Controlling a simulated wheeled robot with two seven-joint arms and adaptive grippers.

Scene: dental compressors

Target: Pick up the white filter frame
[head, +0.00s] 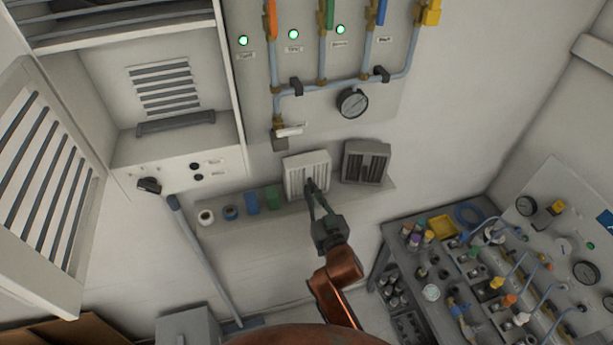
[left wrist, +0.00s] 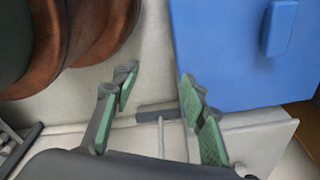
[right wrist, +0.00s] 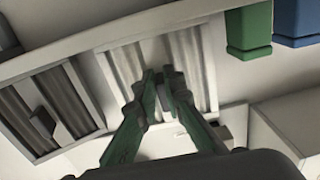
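The white filter frame (head: 294,178), a slatted panel, stands upright on the wall shelf (head: 232,215) in the head view. It also shows in the right wrist view (right wrist: 197,62), behind my fingers. My right gripper (head: 311,186) reaches up to the middle of its front face. In the right wrist view its fingertips (right wrist: 160,78) are close together at the frame's centre and look closed on a small part there, which they mostly hide. The frame still appears to rest on the shelf. My left gripper (left wrist: 158,95) is open and empty in the left wrist view, outside the head view.
A dark filter frame (head: 366,163) stands just right of the white one. Green (head: 273,198) and blue (head: 252,203) containers and rolls are to its left. Pipes and a gauge (head: 353,103) are above. A cluttered workbench (head: 440,262) stands lower right. A blue box (left wrist: 225,55) is near my left gripper.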

